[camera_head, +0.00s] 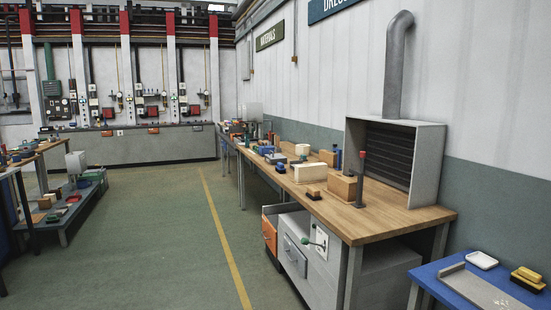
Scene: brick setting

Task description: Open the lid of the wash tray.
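I cannot tell for sure which thing is the wash tray, and no lid stands out clearly. A flat grey metal tray (483,289) lies on the blue table (431,271) at the bottom right, cut off by the lower picture edge. A small white dish (482,260) lies behind it. A yellow and dark block (528,279), perhaps a brush or sponge, lies to its right. Neither of my grippers is in view.
A long wooden workbench (395,217) runs along the right wall with blocks, tools and a grey hood (428,165) on it. A low cart (64,228) stands at the left. The green floor (160,235) between is clear.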

